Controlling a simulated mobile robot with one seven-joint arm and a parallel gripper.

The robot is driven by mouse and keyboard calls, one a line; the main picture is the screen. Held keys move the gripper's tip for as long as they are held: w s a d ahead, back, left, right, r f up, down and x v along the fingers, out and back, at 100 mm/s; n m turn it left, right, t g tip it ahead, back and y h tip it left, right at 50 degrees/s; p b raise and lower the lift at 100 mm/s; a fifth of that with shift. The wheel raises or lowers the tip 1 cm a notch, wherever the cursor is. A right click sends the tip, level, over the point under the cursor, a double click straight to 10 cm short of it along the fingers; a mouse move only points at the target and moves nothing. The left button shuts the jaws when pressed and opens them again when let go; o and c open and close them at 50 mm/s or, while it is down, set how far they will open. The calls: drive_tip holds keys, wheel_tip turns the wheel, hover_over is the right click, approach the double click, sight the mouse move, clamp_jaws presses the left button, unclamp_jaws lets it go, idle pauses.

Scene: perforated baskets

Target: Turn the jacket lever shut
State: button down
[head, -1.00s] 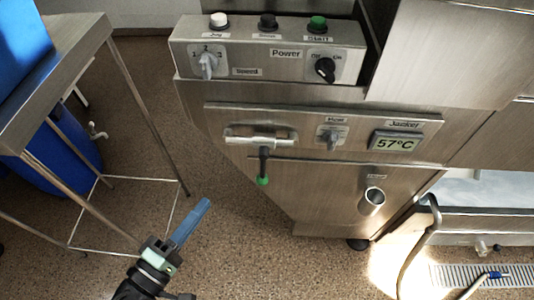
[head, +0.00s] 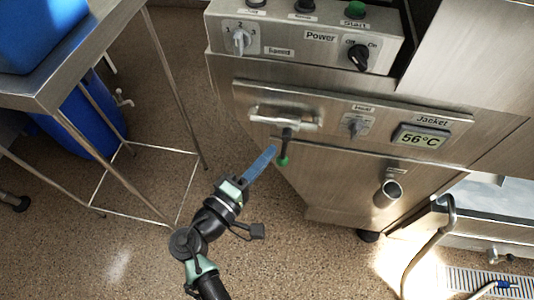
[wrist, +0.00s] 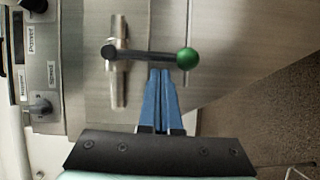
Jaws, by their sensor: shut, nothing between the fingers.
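The jacket lever (head: 286,145) is a dark handle with a green ball at its end, on a steel pipe valve on the machine's front panel. In the head view it hangs down from the pipe. In the wrist view the lever (wrist: 150,55) runs across the picture, with its green ball (wrist: 187,58) at right. My gripper (head: 272,150) has blue fingers, shut and empty. Its tips are just left of the lever in the head view. In the wrist view the fingertips (wrist: 160,72) are just below the lever's shaft, near the ball; I cannot tell whether they touch.
The Jacket display (head: 421,139) reads 56°C. A small knob (head: 356,127) sits between it and the lever, and a power switch (head: 359,57) is above. A steel table (head: 70,75) with a blue bin stands at left. The floor between is clear.

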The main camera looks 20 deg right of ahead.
drive_tip(key=shift+d, duration=0.1)
drive_tip(key=shift+s+d+f+n+h, duration=0.15)
drive_tip(key=shift+s+d+n+h, duration=0.15)
drive_tip(key=shift+s+d+n, duration=0.15)
drive_tip(key=shift+d, duration=0.1)
